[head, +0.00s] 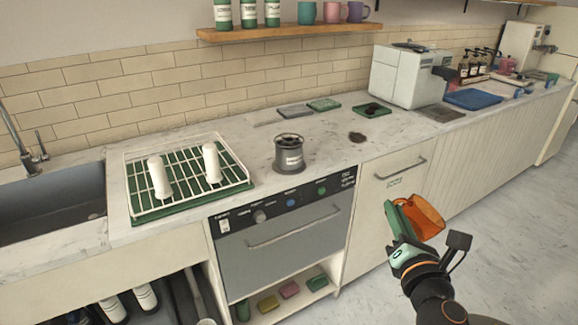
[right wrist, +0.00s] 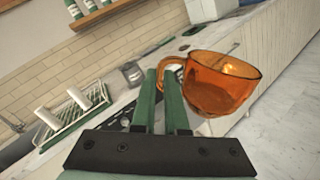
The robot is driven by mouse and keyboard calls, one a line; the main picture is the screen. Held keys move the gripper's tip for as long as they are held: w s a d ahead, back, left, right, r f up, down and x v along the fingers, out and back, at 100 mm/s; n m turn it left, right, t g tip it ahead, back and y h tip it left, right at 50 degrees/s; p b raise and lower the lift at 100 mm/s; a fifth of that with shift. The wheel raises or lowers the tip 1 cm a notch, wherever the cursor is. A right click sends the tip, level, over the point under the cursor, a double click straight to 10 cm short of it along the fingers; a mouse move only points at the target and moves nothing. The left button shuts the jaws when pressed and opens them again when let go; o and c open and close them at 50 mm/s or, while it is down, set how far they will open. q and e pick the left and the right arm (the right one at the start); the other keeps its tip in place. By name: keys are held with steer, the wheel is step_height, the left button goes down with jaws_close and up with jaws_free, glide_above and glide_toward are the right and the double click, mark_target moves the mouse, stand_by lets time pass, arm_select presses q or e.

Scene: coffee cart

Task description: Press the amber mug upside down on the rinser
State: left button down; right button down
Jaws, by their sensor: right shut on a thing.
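The amber mug (head: 427,213) is clear orange glass and hangs in the air in front of the cabinet fronts, beyond the counter edge. My right gripper (head: 399,217) is shut on its handle. In the right wrist view the green fingers (right wrist: 164,85) close at the handle and the mug (right wrist: 215,88) sits to their right, its rim towards the top and slightly tilted. It looks empty. I cannot make out a rinser for certain in either view. My left gripper is not in view.
A wire rack (head: 130,178) on a green mat holds two white cylinders. A grey labelled canister (head: 289,155) stands near the counter's front edge. A sink (head: 50,205) lies left. The espresso machine (head: 402,75) and blue tray (head: 473,99) are at right. Counter right of the canister is mostly clear.

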steer(key=shift+r, duration=0.1)
steer(key=m+b, duration=0.1)
steer(key=m, duration=0.5)
steer(key=shift+b, duration=0.4)
steer(key=shift+m+b, duration=0.7)
steer(key=shift+m, duration=2.4)
